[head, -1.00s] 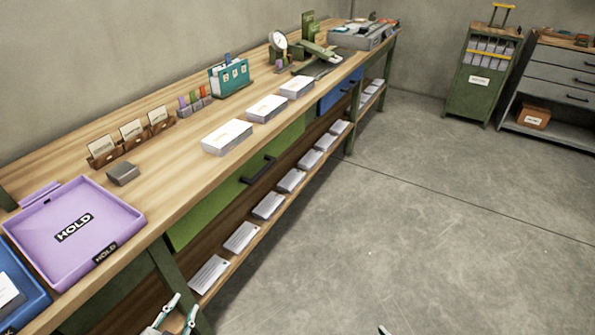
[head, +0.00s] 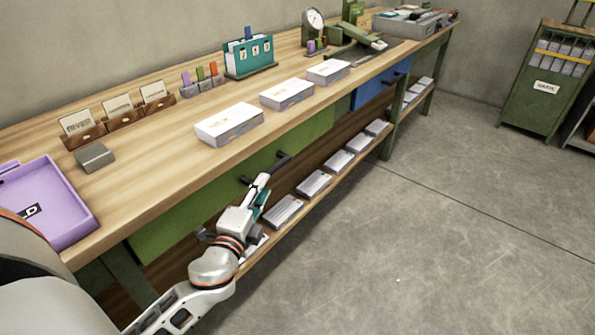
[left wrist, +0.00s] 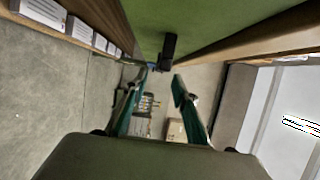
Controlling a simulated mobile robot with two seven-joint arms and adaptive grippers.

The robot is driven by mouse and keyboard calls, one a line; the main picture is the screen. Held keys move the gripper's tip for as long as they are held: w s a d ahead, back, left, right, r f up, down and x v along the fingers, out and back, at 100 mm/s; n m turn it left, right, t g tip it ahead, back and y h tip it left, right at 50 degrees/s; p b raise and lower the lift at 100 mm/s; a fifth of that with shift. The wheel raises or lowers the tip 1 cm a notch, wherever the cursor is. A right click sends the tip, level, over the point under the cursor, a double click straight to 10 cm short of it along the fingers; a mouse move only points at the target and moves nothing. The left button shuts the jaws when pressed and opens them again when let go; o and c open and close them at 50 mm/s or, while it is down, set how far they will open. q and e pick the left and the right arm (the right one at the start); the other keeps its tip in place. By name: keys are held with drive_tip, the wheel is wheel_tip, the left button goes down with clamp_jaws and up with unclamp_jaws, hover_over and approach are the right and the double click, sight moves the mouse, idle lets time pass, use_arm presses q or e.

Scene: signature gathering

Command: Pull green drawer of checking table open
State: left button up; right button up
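The green drawer (head: 178,217) sits under the checking table's wooden top (head: 165,185), and its front looks flush with the table. Its dark bar handle (head: 283,158) is partly hidden behind my left gripper (head: 262,187). In the left wrist view, the handle (left wrist: 169,46) stands out from the green drawer front (left wrist: 205,20), just beyond the fingertips and roughly in line with the gap. My left gripper (left wrist: 159,76) is open, with its two teal-padded fingers apart and nothing between them. I cannot tell whether a finger touches the handle. My right gripper is not in view.
A lower shelf with paper stacks (head: 314,183) runs beneath the drawer. A blue drawer (head: 368,94) is farther right. White card stacks (head: 228,124) and a purple tray (head: 50,205) sit on top. Open floor (head: 400,240) lies right of the table; a green cabinet (head: 545,85) stands beyond.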

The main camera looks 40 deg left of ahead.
sight(271, 169)
use_arm(q)
drive_tip(key=x, duration=0.7)
drive_tip(key=shift+w+a, duration=0.1)
drive_tip(key=shift+w, duration=0.05)
clamp_jaws()
